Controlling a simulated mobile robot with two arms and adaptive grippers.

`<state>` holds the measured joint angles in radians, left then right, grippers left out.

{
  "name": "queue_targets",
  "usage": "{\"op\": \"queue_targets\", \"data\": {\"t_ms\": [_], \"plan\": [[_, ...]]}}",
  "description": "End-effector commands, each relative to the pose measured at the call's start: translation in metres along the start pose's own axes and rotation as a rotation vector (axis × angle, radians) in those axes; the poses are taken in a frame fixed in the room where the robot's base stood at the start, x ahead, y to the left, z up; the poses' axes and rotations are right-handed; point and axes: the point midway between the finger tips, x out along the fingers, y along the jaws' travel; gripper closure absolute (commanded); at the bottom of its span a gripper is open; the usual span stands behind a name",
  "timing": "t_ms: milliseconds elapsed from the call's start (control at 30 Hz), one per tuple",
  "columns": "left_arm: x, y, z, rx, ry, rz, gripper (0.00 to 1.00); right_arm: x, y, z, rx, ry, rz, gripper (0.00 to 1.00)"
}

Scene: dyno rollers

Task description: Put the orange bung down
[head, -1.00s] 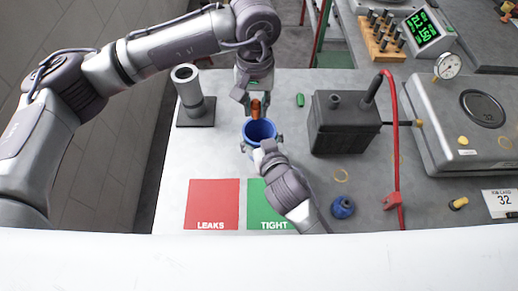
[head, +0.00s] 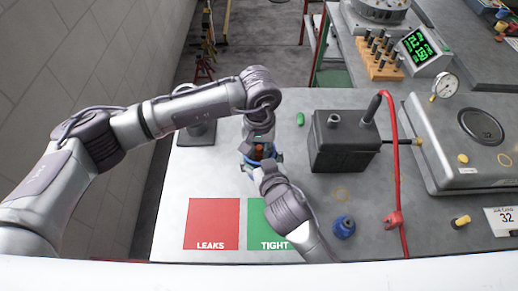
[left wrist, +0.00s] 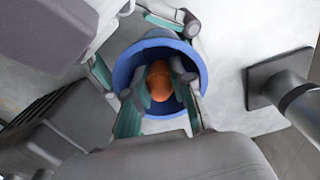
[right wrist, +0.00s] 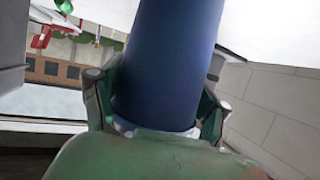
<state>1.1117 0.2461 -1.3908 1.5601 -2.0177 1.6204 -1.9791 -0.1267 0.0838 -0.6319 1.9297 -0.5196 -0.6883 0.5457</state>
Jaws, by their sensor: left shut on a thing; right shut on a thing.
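The orange bung (head: 259,149) is between the fingertips of my left gripper (left wrist: 158,92). In the left wrist view the bung (left wrist: 160,80) lies within the round mouth of a blue cylinder (left wrist: 125,73). The fingertips are also at that mouth; how deep the bung sits, or whether it touches the wall, I cannot tell. My right gripper (right wrist: 156,108) is shut around the outside of the blue cylinder (right wrist: 168,60). In the head view my left gripper and arm hide most of the cylinder.
A red LEAKS square (head: 211,224) and a green TIGHT square (head: 268,230) lie at the front. A grey post (head: 199,130) is partly behind my left arm. A blue knob-like part (head: 344,227) lies front right.

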Motion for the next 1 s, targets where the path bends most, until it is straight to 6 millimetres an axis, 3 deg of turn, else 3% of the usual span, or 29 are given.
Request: {"op": "queue_targets", "data": {"t_ms": [500, 533, 600, 1000], "plan": [[0.012, 0.0, 0.0, -0.001, 0.0, 0.0, 1.0, 0.0, 0.0, 0.001, 0.0, -0.001, 0.0, 0.6], [0.012, 0.0, 0.0, -0.001, 0.0, 0.0, 0.73, 0.0, 0.0, 0.001, 0.0, -0.001, 0.0, 0.6], [0.012, 0.0, 0.0, -0.001, 0.0, 0.0, 0.66, 0.0, 0.0, 0.001, 0.0, -0.001, 0.0, 0.6], [0.003, 0.0, 0.0, 0.0, 0.001, 0.002, 0.66, 0.0, 0.0, 0.0, 0.0, -0.001, 0.0, 0.6]]}}
